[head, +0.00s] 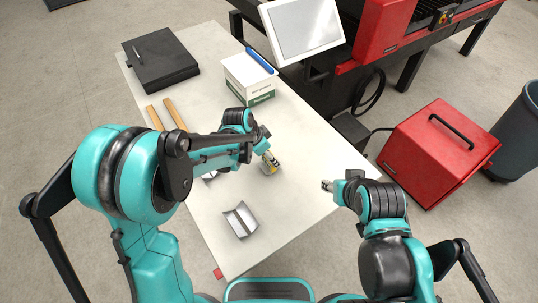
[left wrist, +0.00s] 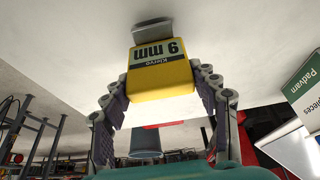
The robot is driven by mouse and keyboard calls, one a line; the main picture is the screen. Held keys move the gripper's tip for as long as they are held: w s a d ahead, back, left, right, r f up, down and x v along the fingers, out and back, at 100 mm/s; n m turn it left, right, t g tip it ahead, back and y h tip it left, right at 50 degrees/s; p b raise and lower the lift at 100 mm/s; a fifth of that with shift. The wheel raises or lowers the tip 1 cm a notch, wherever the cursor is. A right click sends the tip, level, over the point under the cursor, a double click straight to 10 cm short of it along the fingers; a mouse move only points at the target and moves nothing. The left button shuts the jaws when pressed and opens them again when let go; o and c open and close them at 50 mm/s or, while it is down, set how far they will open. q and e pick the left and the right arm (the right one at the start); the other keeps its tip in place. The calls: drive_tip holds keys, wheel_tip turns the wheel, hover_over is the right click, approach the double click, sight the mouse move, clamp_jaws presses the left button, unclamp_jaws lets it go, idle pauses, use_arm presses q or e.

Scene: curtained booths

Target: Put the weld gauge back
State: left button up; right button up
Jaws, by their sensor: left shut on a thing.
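The weld gauge, a yellow block with a white label and a grey metal end, is in my left gripper (head: 265,150). In the left wrist view the gauge (left wrist: 160,75) sits between the two fingers of the left gripper (left wrist: 163,105), its lettering upside down. Its grey end points at the white table top (head: 310,165); I cannot tell if it touches. In the head view the gauge (head: 270,160) is low over the middle of the table. My right gripper (head: 327,185) is by the table's right edge, away from the gauge; its fingers are too small to read.
A black case (head: 160,60) with a pen-like item lies at the far left. A white and green box (head: 249,80) bears a blue item (head: 260,60). Two tan strips (head: 175,115) lie left; a bent metal piece (head: 240,220) lies near front. A screen (head: 302,28) overhangs the back.

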use_arm(q)
drive_tip(key=shift+f, duration=0.15)
drive_tip(key=o, duration=1.3)
drive_tip(key=shift+c, duration=0.2)
